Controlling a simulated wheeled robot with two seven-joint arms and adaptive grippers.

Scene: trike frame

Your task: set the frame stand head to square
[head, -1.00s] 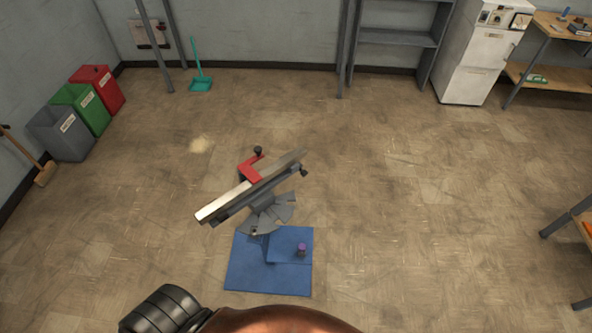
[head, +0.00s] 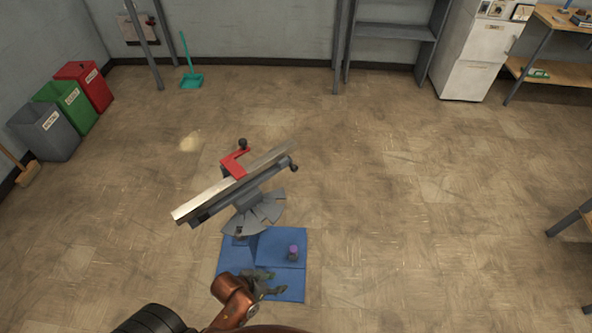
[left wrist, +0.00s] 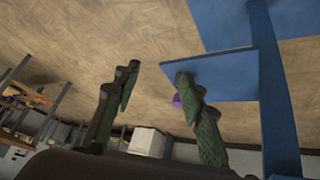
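The frame stand has a blue base (head: 290,288) on the floor, and its head carries a grey fan-shaped plate (head: 262,212). A long silver bar (head: 215,197) lies on the head's grey rail, slanting from lower left to upper right, not square to the base. A red clamp (head: 234,164) with a black knob sits over the bar. A dark knob (head: 293,165) is at the rail's right end. My left gripper (head: 274,284) is over the base's front part, open and empty. In the left wrist view its fingers (left wrist: 157,78) are apart near the blue post (left wrist: 277,95). My right gripper is out of view.
A small purple-topped object (head: 293,251) stands on the blue base. Bins (head: 48,130) line the left wall. A white cabinet (head: 475,50) and a workbench (head: 545,62) stand at back right. The floor around the stand is clear.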

